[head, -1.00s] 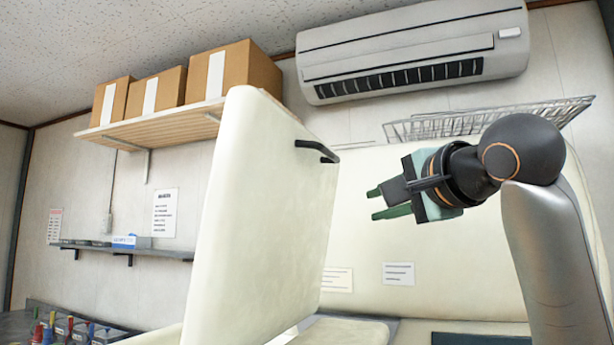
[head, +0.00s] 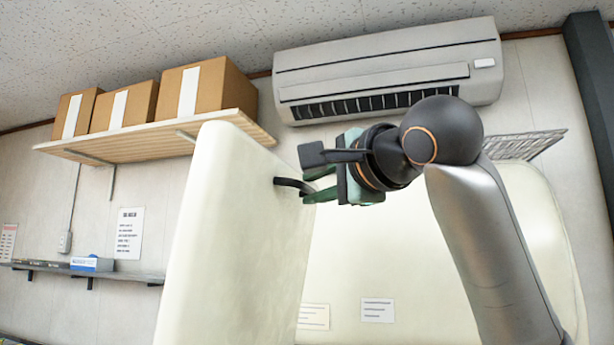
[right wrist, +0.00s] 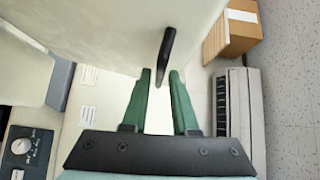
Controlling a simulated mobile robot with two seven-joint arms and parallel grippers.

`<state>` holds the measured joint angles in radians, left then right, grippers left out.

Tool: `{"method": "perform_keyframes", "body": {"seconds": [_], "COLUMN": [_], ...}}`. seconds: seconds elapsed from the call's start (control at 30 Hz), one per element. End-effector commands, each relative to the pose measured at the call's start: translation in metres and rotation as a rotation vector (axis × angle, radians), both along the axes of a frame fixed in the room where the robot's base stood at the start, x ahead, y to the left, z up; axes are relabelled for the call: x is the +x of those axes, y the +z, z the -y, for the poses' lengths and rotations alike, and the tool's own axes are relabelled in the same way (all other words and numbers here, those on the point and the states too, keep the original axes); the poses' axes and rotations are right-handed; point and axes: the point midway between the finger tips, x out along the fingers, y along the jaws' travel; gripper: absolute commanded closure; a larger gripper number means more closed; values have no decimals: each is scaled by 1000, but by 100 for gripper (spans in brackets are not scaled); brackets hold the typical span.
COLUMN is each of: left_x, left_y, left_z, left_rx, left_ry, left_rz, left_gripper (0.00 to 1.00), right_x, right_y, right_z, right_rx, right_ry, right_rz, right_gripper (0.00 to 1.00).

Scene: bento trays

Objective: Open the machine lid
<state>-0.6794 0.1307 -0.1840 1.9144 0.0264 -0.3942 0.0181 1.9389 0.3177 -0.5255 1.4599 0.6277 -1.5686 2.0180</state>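The machine lid (head: 235,245) is a large cream panel that stands raised and slightly tilted in the head view; its lower edge is out of view. Its black handle (head: 290,184) sticks out from the right side of the lid. My right gripper (head: 310,186) is at the handle, with green fingers apart. In the right wrist view the handle (right wrist: 165,58) reaches between the tips of the open fingers (right wrist: 160,74), with a visible gap beside it. The lid (right wrist: 110,30) fills the top there. My left gripper is not in view.
A wooden shelf (head: 150,140) with cardboard boxes (head: 205,92) is on the wall behind the lid. An air conditioner (head: 390,75) hangs above my right arm. A wire rack (head: 525,145) is at the right. A control panel with a dial (right wrist: 22,146) shows in the right wrist view.

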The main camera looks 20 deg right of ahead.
Motion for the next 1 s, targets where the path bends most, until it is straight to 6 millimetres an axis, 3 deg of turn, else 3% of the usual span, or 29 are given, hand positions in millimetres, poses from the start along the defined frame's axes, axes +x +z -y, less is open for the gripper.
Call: {"method": "perform_keyframes", "body": {"seconds": [0.2, 0.53, 0.8, 1.0], "left_x": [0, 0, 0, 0], "left_y": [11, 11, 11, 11], "left_z": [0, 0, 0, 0], "left_rx": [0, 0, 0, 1], "left_ry": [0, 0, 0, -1], "left_rz": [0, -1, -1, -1], "left_gripper": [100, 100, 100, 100], "right_x": [23, 26, 26, 26], "right_y": [1, -1, -1, -1], "right_z": [-4, -5, -5, -5], "right_rx": [0, 0, 0, -1], "right_ry": [0, 0, 0, 0], "right_rz": [0, 0, 0, -1], "right_gripper": [73, 73, 100, 100]}}
